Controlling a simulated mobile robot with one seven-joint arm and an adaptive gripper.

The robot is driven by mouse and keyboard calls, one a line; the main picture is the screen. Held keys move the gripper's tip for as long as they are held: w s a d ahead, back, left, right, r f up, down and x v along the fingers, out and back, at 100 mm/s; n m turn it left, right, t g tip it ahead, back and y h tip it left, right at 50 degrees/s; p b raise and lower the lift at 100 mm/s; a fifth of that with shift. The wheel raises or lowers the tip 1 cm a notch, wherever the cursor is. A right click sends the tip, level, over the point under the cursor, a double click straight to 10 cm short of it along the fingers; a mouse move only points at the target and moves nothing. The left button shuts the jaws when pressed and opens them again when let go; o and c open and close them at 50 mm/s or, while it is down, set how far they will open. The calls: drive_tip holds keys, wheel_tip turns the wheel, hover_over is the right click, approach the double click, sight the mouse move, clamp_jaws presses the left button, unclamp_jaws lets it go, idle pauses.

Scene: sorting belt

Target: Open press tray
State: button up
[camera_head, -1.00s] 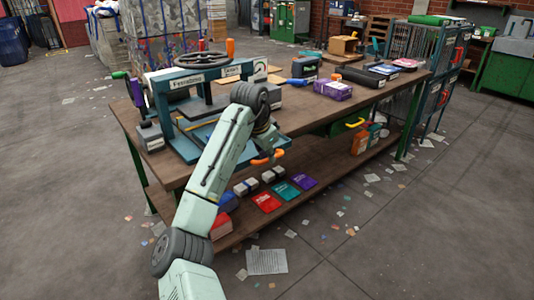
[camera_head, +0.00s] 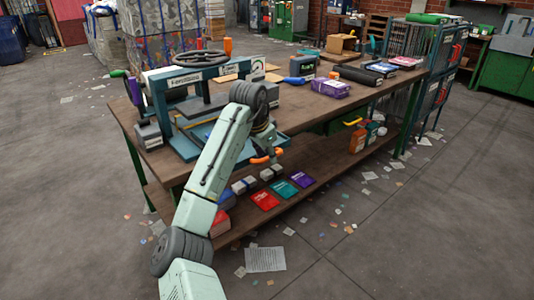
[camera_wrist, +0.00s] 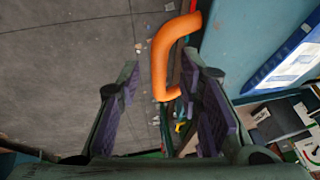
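The press (camera_head: 187,76) stands on the near end of the workbench, with a dark wheel on top and a blue frame. Its blue tray is at the base, and its curved orange handle (camera_head: 266,158) sticks out at the front. In the wrist view the handle (camera_wrist: 160,62) meets the blue surface at the right. My gripper (camera_wrist: 160,78) is open there, with its purple-padded fingers on either side of the handle's lower part. I cannot tell whether either finger touches it. In the head view my arm hides most of the gripper and part of the tray.
The workbench (camera_head: 310,106) carries a purple box (camera_head: 331,88), a dark case and other items. Its lower shelf (camera_head: 238,217) holds coloured packets and small boxes. Paper scraps lie on the otherwise clear floor in front. A blue rack (camera_head: 432,88) stands behind the bench's far end.

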drive_tip(key=v, duration=1.2)
